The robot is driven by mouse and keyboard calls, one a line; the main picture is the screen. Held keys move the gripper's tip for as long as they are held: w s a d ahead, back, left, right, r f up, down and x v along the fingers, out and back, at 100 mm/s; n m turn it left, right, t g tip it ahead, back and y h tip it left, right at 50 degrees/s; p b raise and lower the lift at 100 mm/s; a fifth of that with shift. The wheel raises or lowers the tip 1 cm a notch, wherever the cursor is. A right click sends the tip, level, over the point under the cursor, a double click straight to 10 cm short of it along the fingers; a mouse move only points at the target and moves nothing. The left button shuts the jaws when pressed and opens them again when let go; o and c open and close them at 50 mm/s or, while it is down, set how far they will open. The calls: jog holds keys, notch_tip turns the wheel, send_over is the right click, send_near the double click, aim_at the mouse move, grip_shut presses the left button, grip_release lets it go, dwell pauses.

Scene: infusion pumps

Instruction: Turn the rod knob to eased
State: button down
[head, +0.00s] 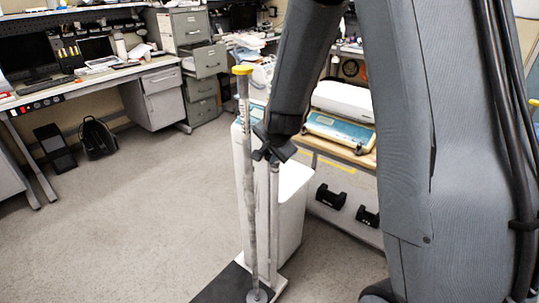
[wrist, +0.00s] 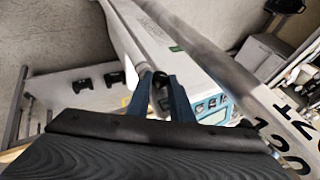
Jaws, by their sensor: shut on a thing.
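A tall grey pole (head: 248,190) with a yellow cap (head: 242,70) stands upright on a dark base, left of my arm in the head view. A shorter, thinner rod (head: 274,210) stands just right of it. My gripper (head: 262,155) is at this rod's upper end, close beside the pole. In the wrist view, my two blue fingers (wrist: 160,82) are shut on a small dark knob (wrist: 161,77), which I take as the rod knob. The pale rod (wrist: 125,38) runs away from it. The fingers partly hide the knob, and its turn setting cannot be read.
The lettered pole (wrist: 235,72) passes close right of my fingers in the wrist view. A white cabinet (head: 291,205) stands behind the rod. A wooden-topped cart (head: 340,150) with a teal-and-white device (head: 338,132) is behind my arm. Open carpet (head: 130,220) lies left.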

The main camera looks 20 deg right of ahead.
jog(key=c, duration=1.8)
grip_release()
jog(key=shift+c, duration=0.2)
jog(key=p+v, duration=0.1)
jog(key=v, duration=0.6)
jog(key=shift+s+r, duration=0.25)
jog(key=shift+r, duration=0.05)
